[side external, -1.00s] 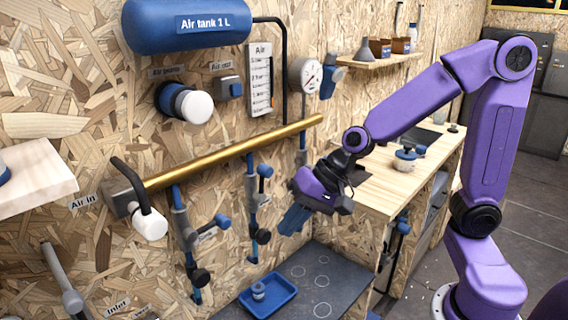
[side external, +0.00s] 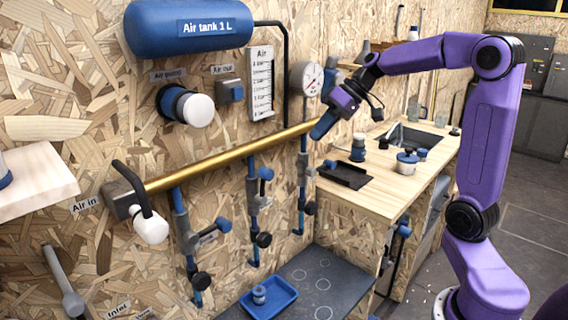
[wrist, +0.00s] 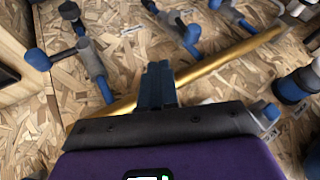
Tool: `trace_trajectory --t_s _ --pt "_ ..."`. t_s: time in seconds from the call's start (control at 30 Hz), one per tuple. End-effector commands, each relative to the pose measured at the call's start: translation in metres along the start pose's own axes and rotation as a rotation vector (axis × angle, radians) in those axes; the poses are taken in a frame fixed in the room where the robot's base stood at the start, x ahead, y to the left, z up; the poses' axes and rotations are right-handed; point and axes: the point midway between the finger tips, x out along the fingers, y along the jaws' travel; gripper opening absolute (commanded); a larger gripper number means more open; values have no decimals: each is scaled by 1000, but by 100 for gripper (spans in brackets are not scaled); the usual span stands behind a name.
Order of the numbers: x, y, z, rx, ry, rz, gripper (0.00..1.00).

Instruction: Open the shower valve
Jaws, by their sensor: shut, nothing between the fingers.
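A brass pipe (side external: 230,158) runs along the chipboard wall, and it crosses the wrist view (wrist: 225,62). Several valve branches with blue handles and black knobs hang from it: a left one (side external: 183,225), a middle one (side external: 253,195) and a right one (side external: 303,175). I cannot read which is the shower valve. My gripper (side external: 322,130) is up by the right end of the pipe, under the gauge, apart from the handles as far as I can see. In the wrist view its blue fingers (wrist: 157,85) are together and empty, with the pipe behind them.
A round gauge (side external: 306,78) and a blue air tank (side external: 190,27) are on the wall above. A wooden bench (side external: 390,190) with a black tray, jars and a sink stands right. A blue tray (side external: 285,305) lies on the dark slab below. A white-knobbed lever (side external: 150,228) is at the pipe's left end.

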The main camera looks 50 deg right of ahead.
Motion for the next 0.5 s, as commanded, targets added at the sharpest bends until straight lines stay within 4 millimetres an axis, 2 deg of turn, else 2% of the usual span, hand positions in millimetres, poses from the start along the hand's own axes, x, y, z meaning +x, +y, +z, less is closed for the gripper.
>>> trace_trajectory --t_s 0.17,0.5 --pt "22 -1 1 -1 -5 -3 0" --pt "86 -1 1 2 -6 -2 0"
